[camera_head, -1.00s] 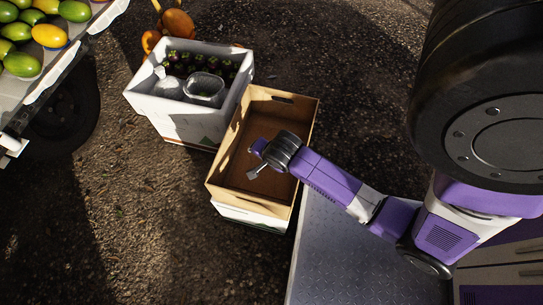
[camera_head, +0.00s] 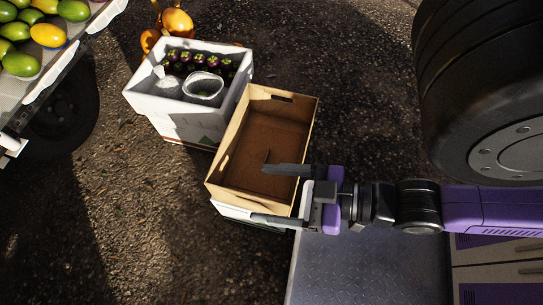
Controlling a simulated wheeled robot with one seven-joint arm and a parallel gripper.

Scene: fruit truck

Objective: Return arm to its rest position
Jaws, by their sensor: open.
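My gripper (camera_head: 277,194) is at the near right edge of the open cardboard box (camera_head: 233,140), with its two fingers spread wide and pointing left. One finger lies over the inside of the box and the other over its near end. Nothing is between the fingers. The box looks empty, with a bare brown bottom. My purple and black arm (camera_head: 490,208) reaches in from the right, below the large black wheel-shaped part at the upper right.
A white crate (camera_head: 188,121) with dark purple fruit and clear tubs stands behind the box. Orange pumpkins (camera_head: 177,22) sit behind it. A fruit stand (camera_head: 78,50) with mangoes is at upper left. A grey metal platform (camera_head: 365,268) lies below my arm. Ground at lower left is clear.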

